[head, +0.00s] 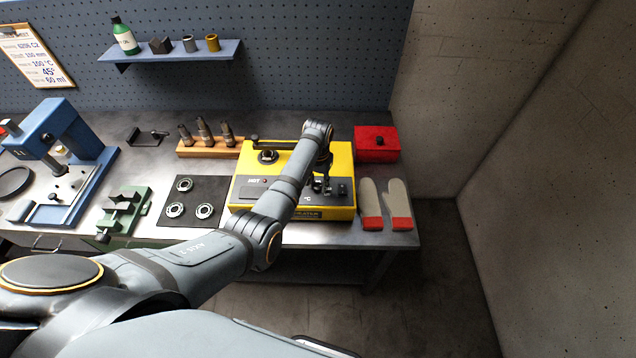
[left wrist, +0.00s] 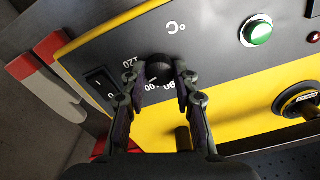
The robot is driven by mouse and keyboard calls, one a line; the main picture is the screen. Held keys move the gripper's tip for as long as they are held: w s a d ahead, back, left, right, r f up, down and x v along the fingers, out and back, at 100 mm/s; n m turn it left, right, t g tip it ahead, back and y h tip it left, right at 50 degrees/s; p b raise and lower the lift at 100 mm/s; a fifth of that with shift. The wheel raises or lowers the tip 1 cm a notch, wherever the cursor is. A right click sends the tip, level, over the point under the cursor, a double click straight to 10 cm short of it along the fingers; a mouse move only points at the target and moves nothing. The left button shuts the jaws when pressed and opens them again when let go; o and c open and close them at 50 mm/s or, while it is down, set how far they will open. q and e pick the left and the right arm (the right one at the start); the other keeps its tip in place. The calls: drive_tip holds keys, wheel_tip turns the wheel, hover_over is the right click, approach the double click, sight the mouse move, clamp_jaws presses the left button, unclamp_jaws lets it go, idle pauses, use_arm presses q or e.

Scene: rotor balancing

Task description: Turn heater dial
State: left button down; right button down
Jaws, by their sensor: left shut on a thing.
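The yellow heater (head: 239,192) stands on the bench, with a dark control panel on its top. My left gripper (head: 321,185) reaches down over the right part of that panel. In the left wrist view my left gripper (left wrist: 160,84) has its two fingers on either side of the black heater dial (left wrist: 158,66) and is shut on it. Numbers such as 120 and 80 show around the dial, partly hidden by the fingers. The dial's pointer cannot be made out. My right gripper is not in view.
On the panel are a black rocker switch (left wrist: 101,88) and a green button (left wrist: 256,31). A red box (head: 376,146) stands behind right of the heater, and gloves (head: 398,200) lie to its right. A black mat (head: 192,221) with several rings lies to its left.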

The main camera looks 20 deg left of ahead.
sight(318, 185)
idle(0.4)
use_arm(q)
drive_tip(key=shift+w, duration=0.1)
drive_tip(key=c, duration=1)
unclamp_jaws()
wheel_tip(318, 185, up, 12)
drive_tip(key=shift+r, duration=0.1)
